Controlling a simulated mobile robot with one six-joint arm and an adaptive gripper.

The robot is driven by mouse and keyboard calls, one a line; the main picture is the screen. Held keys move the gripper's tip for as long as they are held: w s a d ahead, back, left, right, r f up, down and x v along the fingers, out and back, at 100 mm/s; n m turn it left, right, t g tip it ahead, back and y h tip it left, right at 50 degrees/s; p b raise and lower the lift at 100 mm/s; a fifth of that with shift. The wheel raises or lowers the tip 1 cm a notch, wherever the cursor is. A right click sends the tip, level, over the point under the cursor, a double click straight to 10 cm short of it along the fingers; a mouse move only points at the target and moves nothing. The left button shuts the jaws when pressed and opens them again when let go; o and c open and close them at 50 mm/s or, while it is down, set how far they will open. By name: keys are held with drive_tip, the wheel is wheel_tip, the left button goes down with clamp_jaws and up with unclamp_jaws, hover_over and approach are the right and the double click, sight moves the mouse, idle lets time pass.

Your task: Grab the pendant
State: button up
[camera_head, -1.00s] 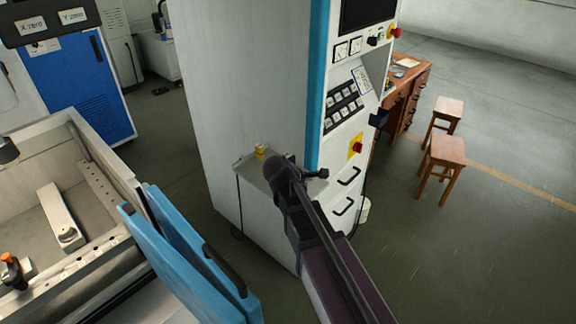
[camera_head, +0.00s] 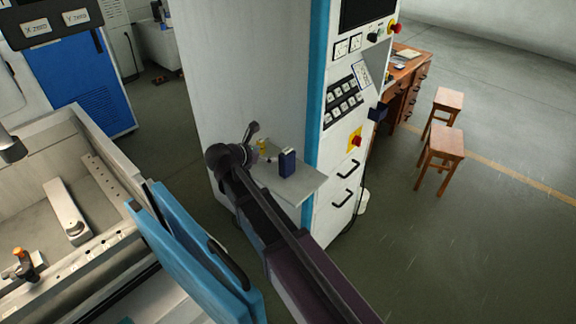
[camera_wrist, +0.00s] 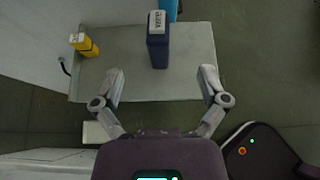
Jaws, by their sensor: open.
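A dark blue upright box with a white label on top (camera_wrist: 158,45), which looks like the pendant, stands on a grey shelf (camera_wrist: 192,75). In the head view the box (camera_head: 287,163) stands near the right part of the shelf (camera_head: 305,184), beside the tall cabinet. In the wrist view my gripper (camera_wrist: 162,72) is open and empty. Its fingers are spread to the left and right, with the box ahead between their lines, apart from both. In the head view my arm hides part of the shelf, and one finger shows left of the box.
A yellow object with a white label (camera_wrist: 85,45) lies on the shelf's left side. The tall cabinet (camera_head: 255,70) rises behind the shelf. Blue machine doors (camera_head: 190,240) stand at the lower left. Two wooden stools (camera_head: 440,150) stand right; the floor before them is clear.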

sight(286, 151)
drive_tip(key=b+x, duration=0.3)
drive_tip(key=x, duration=0.4)
drive_tip(key=shift+w+d+f+b, duration=0.15)
drive_tip(key=shift+w+f+b, duration=0.1)
drive_tip(key=shift+b, duration=0.15)
drive_tip(key=shift+w+d+f, duration=0.15)
drive_tip(key=shift+w+d, duration=0.15)
drive_tip(key=b+x, duration=0.2)
drive_tip(key=x, duration=0.2)
drive_tip(key=shift+w+f, duration=0.1)
drive_tip(key=shift+w, duration=0.1)
drive_tip(key=shift+w+d+f+b, duration=0.15)
drive_tip(key=shift+w+d+b, duration=0.1)
drive_tip(key=shift+w+b, duration=0.05)
clamp_jaws()
